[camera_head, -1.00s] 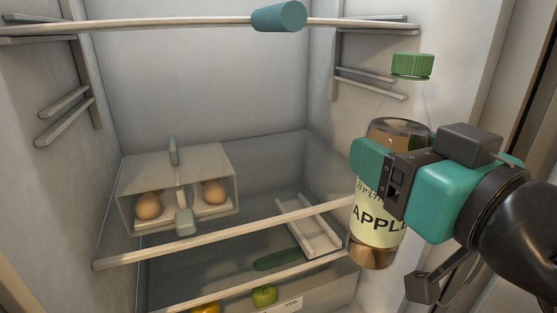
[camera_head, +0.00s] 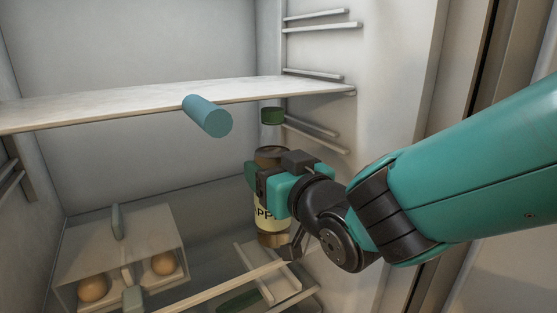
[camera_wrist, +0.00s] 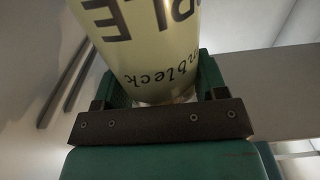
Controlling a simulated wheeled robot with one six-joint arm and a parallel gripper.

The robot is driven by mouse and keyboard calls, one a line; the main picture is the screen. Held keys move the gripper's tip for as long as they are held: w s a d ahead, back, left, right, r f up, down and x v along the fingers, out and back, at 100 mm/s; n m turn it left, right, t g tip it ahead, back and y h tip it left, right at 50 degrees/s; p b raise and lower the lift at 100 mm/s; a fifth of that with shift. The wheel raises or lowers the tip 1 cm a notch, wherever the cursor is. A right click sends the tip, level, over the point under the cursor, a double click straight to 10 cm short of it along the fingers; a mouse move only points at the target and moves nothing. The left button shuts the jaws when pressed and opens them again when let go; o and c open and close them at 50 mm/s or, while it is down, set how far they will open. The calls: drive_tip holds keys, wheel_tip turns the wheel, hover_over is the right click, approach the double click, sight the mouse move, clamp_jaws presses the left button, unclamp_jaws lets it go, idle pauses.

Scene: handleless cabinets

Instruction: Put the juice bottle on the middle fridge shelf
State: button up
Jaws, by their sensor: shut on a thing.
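The juice bottle (camera_head: 268,215) is clear with brown juice, a pale label reading "APPLE" and a green cap (camera_head: 272,116). My gripper (camera_head: 268,182) is shut around its body and holds it upright, near the right wall of the fridge. The bottle is below the upper shelf (camera_head: 100,105) and over the right part of the lower glass shelf (camera_head: 215,285). Whether its base touches the glass is unclear. In the wrist view, the label of the juice bottle (camera_wrist: 150,45) fills the space between the fingers.
A blue cylinder (camera_head: 207,116) lies on the upper shelf, jutting past its front edge. A clear egg box (camera_head: 125,255) stands on the glass shelf at left. Rails (camera_head: 310,130) line the right wall.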

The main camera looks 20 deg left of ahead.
drive_tip(key=shift+w+a+f+p, duration=0.35)
drive_tip(key=shift+w+a+p, duration=0.2)
drive_tip(key=shift+a+p, duration=0.15)
drive_tip(key=shift+w+a+f+p, duration=0.35)
drive_tip(key=shift+w+a+p, duration=0.2)
drive_tip(key=shift+a, duration=0.1)
drive_tip(key=shift+f+b, duration=0.2)
drive_tip(key=shift+b, duration=0.1)
drive_tip(key=o, duration=1.4)
drive_tip(key=shift+c, duration=0.2)
drive_tip(key=b+v, duration=0.5)
drive_tip(key=v, duration=0.7)
drive_tip(key=shift+r, duration=0.15)
